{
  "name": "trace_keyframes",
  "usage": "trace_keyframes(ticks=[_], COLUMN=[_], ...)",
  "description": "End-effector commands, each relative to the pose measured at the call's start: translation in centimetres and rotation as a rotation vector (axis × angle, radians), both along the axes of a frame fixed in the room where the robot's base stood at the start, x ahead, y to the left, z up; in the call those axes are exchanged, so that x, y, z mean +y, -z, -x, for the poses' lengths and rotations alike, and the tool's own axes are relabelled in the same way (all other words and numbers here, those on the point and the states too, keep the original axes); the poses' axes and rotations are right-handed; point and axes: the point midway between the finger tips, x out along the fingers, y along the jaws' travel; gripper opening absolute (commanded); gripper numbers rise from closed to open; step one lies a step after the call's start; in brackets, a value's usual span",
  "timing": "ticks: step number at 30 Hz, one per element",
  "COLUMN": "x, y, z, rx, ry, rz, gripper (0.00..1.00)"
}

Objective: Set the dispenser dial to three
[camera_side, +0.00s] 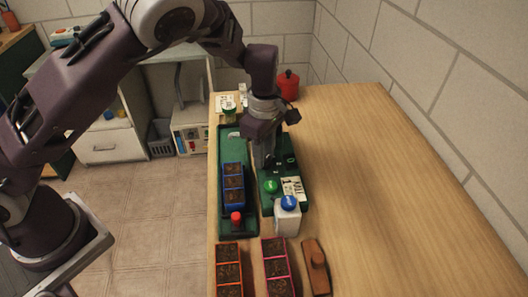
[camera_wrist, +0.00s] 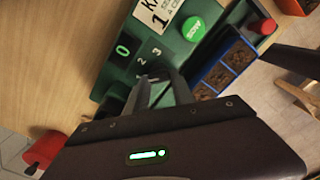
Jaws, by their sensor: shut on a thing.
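The green dispenser panel (camera_side: 298,203) stands on the wooden bench, with a card reading "KALI 1" (camera_side: 292,188) and a green button (camera_side: 271,186). The dark dial (camera_wrist: 158,74) is mostly hidden by my fingers. My gripper (camera_side: 264,165) points down over the panel and is shut on the dial; it also shows in the wrist view (camera_wrist: 160,80). I cannot tell which numeral the dial points to.
A blue seedling tray (camera_side: 233,184) sits on a green track left of the panel, with a red knob (camera_side: 236,217) in front. A white box with a blue button (camera_side: 288,204) stands before the panel. The bench's right side is clear.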

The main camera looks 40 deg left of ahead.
Motion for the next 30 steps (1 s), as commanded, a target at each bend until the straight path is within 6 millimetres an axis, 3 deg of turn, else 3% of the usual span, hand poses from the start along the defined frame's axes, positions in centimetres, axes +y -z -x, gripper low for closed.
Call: trace_keyframes(ticks=[8,30], x=[0.03,-0.12], y=[-0.10,-0.08], z=[-0.17,-0.50], rx=[-0.002,-0.002], ry=[0.179,0.882], rz=[0.002,0.000], gripper=[0.00,0.00])
